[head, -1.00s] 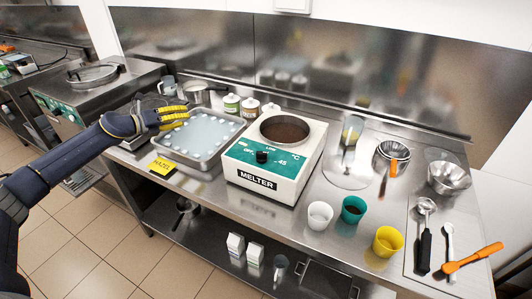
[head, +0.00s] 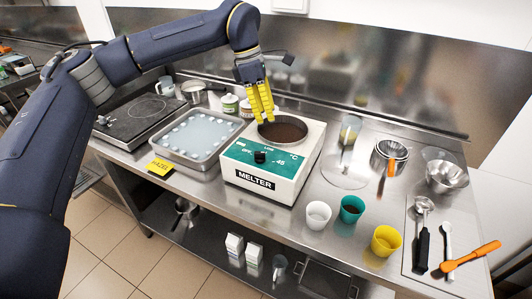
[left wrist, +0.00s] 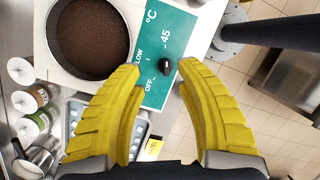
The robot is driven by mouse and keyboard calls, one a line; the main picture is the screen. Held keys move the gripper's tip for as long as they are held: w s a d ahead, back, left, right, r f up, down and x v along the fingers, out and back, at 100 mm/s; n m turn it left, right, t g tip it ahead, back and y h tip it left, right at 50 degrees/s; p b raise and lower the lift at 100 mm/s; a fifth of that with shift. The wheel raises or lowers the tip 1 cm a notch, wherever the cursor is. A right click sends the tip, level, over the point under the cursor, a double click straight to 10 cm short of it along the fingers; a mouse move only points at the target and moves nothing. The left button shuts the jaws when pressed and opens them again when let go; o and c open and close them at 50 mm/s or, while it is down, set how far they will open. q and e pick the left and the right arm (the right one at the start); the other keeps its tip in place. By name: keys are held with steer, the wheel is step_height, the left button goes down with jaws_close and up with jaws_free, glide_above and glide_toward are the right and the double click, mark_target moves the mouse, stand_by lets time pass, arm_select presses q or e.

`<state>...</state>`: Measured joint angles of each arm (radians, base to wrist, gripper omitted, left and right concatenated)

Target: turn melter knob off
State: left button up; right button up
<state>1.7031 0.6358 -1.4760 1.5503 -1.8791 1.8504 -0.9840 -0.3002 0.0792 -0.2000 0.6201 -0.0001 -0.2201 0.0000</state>
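The melter (head: 270,185) is a white box with a teal front panel and a round well of dark brown contents. Its black knob (head: 260,157) sits on the panel among the OFF, LOW and 45 °C marks. My left gripper (head: 263,117) has yellow fingers pointing down over the left side of the well, above and behind the knob. In the left wrist view the fingers are spread and empty, with the knob (left wrist: 165,66) in line with the gap between their tips. The knob's exact setting is too small to tell. My right gripper is out of view.
A metal tray (head: 172,160) with pale liquid is left of the melter. White, teal (head: 351,209) and yellow cups stand at its right front. Small jars (head: 230,103) stand behind the tray. Metal bowls (head: 446,177) and utensils lie at the right.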

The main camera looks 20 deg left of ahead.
mark_target(264, 153)
arm_select(q)
step_height(264, 153, up, 4)
steer(key=s+m+y, duration=0.1)
steer(key=s+y, duration=0.1)
steer(key=y, duration=0.1)
step_height(264, 153, down, 17)
steer(key=shift+f, duration=0.1)
stand_by(0.5)
jaws_close()
stand_by(0.3)
